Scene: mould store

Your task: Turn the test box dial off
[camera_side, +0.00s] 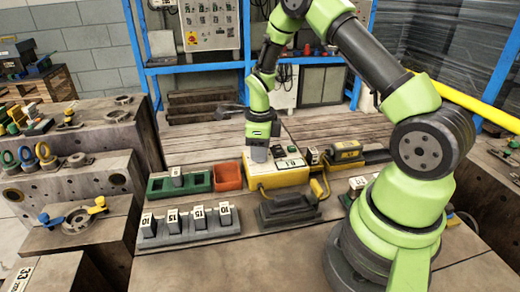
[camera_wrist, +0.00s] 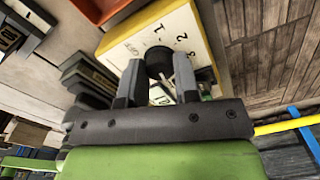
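The test box (camera_side: 279,177) is a yellow box with a pale top, standing mid-table in the side view. In the wrist view its white face (camera_wrist: 172,32) carries printed numbers, 1, 2 and 3 among them, around a black round dial (camera_wrist: 158,62). My gripper (camera_side: 257,153) points down over the left part of the box. In the wrist view my gripper (camera_wrist: 158,82) has its two grey fingers apart, one on each side of the dial. I cannot tell whether the fingers touch it. The dial's pointer direction is hidden.
An orange bin (camera_side: 228,177) and a green tray (camera_side: 180,184) stand left of the box. A rack of numbered grey blocks (camera_side: 188,228) lies in front.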

